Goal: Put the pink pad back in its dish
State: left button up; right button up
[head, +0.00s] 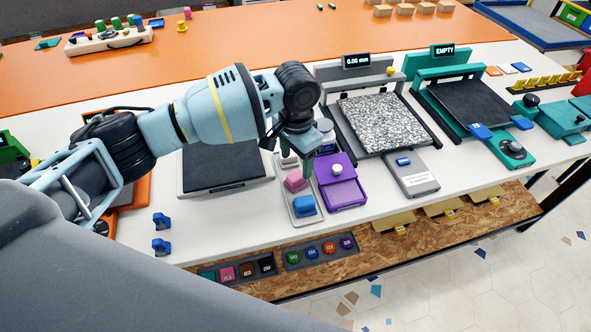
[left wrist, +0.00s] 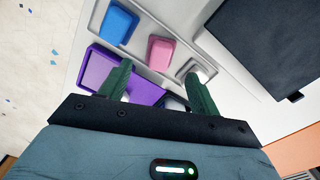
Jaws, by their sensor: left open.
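The pink pad (head: 295,180) is a small rounded block on the long pale grey tray (head: 301,217), between the blue pad (head: 304,205) and a whitish piece (head: 288,161). In the left wrist view the pink pad (left wrist: 160,52) lies on the tray beside the blue pad (left wrist: 119,24); I cannot tell whether it sits fully down in its dish. My left gripper (head: 299,155) is above the tray's far end. Its dark green fingers (left wrist: 158,76) are open, with the pink pad beyond their tips and nothing held. My right gripper is not in view.
A purple box (head: 343,193) with a white knob stands close to the tray's right. A black-topped device (head: 222,166) is to its left. A printer with a speckled bed (head: 381,122) stands further right. Two blue clips (head: 161,221) lie near the front edge; white table around them is clear.

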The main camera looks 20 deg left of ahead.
aim_at(296, 175)
pick_arm(q)
notch_tip(296, 175, up, 6)
jog(key=shift+f, duration=0.1)
dwell(0.9)
jog(key=shift+c, duration=0.3)
